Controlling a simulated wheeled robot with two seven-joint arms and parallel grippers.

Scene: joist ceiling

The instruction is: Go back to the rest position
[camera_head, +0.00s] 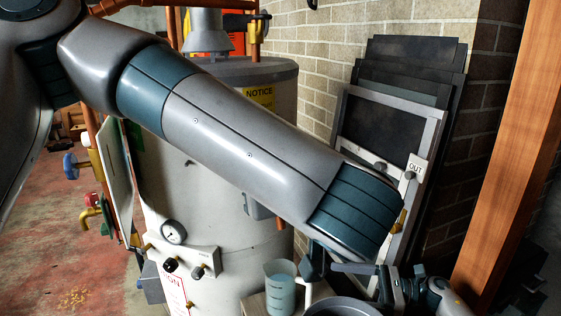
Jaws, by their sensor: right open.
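One of my arms crosses the view from the upper left to the lower right, in front of a white tank. My right gripper (350,270) is low at the right of centre, partly cut off by the bottom edge. Its jaws are open. It is close to a clear measuring jug (281,288) with pale blue liquid and to the rim of a grey round container (342,307). I cannot tell whether it touches either. I see no left gripper.
The white tank (165,200) bears a gauge (173,232) and valves. Framed panels (385,130) lean on the brick wall (320,40), with an "OUT" tag (416,168). A wooden post (515,150) stands at right. Red floor (60,240) is open at left.

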